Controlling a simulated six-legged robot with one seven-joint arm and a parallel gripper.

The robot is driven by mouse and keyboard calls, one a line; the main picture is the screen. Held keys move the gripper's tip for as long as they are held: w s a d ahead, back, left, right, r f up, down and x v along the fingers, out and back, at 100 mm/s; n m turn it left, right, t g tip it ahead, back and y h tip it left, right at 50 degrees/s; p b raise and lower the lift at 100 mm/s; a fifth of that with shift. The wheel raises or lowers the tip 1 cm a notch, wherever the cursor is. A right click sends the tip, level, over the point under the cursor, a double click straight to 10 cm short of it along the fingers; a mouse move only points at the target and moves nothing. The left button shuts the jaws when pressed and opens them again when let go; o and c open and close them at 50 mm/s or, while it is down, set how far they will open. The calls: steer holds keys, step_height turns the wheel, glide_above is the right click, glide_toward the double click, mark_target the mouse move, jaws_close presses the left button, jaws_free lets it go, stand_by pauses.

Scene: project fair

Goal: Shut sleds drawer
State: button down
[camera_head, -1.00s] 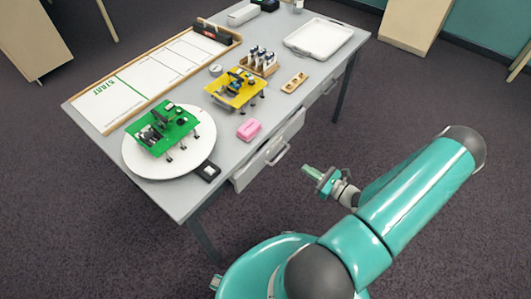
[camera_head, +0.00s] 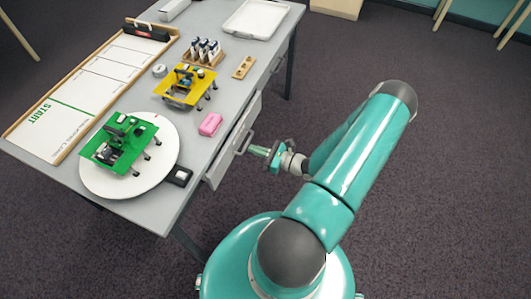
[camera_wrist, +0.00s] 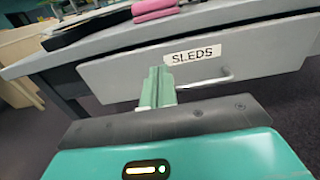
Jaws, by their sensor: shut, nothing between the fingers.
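The sleds drawer (camera_head: 222,165) is in the long side of the grey table and its front stands out a little past the table edge. In the wrist view its grey front (camera_wrist: 115,78) carries a white SLEDS label (camera_wrist: 196,55) and a metal bar handle (camera_wrist: 225,75). My gripper (camera_head: 254,150) is shut and empty, with its green fingers (camera_wrist: 158,75) pointing at the drawer front, just left of the handle in the wrist view. I cannot tell whether the fingertips touch the front. The drawer's inside is hidden.
The table (camera_head: 205,150) holds a pink block (camera_head: 210,124), a green sled-like model (camera_head: 122,143) on a white disc (camera_head: 95,180), a yellow model (camera_head: 185,85) and a white tray (camera_head: 256,18). A black piece (camera_head: 178,177) overhangs near the drawer's corner. Carpet beside the table is clear.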

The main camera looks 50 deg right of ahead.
mark_target(232, 141)
steer(key=shift+x, duration=3.2)
steer(key=x, duration=0.4)
steer(key=shift+w+a+f, duration=0.1)
steer(key=shift+w, duration=0.1)
steer(key=shift+w+a, duration=0.1)
steer(key=shift+w, duration=0.25)
